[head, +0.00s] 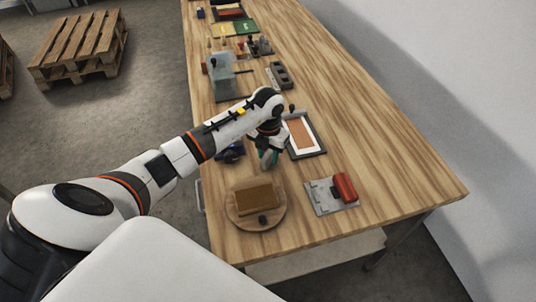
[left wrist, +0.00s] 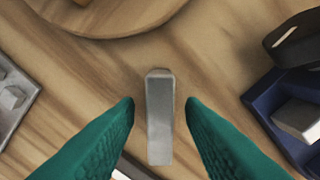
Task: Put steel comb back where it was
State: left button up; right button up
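A narrow, plain grey metal bar, likely the steel comb (left wrist: 159,130), lies on the wooden table in the left wrist view. No teeth can be made out on it. My left gripper (left wrist: 159,104) has its green fingers open on either side of the bar, with a gap at both sides. In the head view my left gripper (head: 268,160) points down over the table between the round board and the framed tray. The bar cannot be made out there. My right gripper is in neither view.
A round wooden board (head: 240,221) with a brown block stands nearest. A grey plate (head: 319,204) with a red piece lies to its right. A framed tray (head: 318,148) and a dark blue holder (left wrist: 259,97) flank the gripper. The table's right side is bare.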

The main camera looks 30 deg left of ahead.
aim_at(268, 154)
pick_arm(q)
notch_tip(268, 154, up, 11)
jog(key=b, duration=0.2)
jog(key=shift+r, duration=0.15)
dwell(0.5)
